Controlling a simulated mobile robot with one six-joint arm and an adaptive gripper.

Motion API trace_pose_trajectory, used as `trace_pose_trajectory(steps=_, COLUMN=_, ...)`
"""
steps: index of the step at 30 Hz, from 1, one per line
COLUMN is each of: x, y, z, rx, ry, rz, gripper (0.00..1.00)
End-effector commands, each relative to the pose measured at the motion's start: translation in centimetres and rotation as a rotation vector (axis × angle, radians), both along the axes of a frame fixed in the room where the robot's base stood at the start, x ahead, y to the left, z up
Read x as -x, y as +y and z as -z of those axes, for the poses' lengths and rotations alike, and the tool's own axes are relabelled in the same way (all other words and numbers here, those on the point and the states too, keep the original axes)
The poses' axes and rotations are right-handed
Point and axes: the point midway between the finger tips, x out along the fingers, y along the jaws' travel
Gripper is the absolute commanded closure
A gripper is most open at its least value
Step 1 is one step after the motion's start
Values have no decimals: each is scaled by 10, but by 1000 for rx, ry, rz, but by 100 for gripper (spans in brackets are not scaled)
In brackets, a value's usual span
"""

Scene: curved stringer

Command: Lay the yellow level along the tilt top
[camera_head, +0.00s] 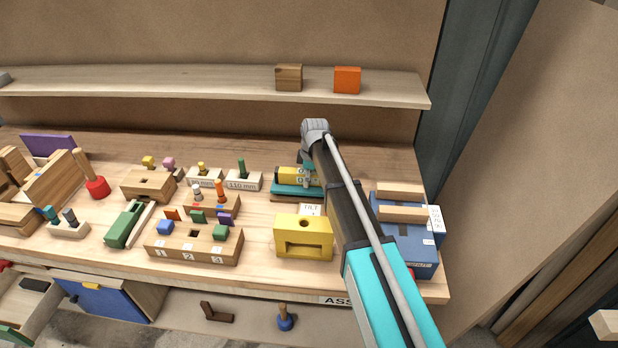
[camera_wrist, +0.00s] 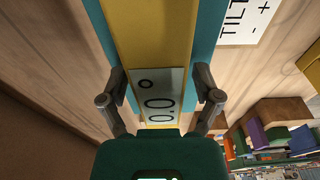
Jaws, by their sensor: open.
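The yellow level (camera_wrist: 156,30) lies lengthwise over the teal tilt top (camera_wrist: 207,50), with teal showing along both sides. Its pale display (camera_wrist: 160,95) reads about 0.0°. In the head view the level (camera_head: 288,173) sits above the tilt top (camera_head: 290,189), partly hidden by my arm; it appears to rest flat on it. My gripper (camera_wrist: 160,80) is open, with one finger on each side of the level near the display. I cannot tell whether the fingers touch it. In the head view my gripper (camera_head: 309,166) points down at the level's right end.
A TILT label (camera_wrist: 248,18) lies beside the tilt top. A yellow block with a slot (camera_head: 304,237) stands in front, and a blue box with wooden pieces (camera_head: 408,240) is to the right. Gauge blocks (camera_head: 243,180) stand to the left. A shelf (camera_head: 200,84) runs behind.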

Motion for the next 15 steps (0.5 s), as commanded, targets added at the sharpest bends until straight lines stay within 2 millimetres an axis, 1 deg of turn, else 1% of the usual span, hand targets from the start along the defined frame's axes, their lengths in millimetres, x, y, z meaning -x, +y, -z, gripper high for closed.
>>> trace_pose_trajectory(steps=8, x=0, y=0, z=-1, rx=0, ry=0, rz=0, gripper=18)
trace_pose_trajectory(steps=15, x=0, y=0, z=-11, rx=0, ry=0, rz=0, gripper=18)
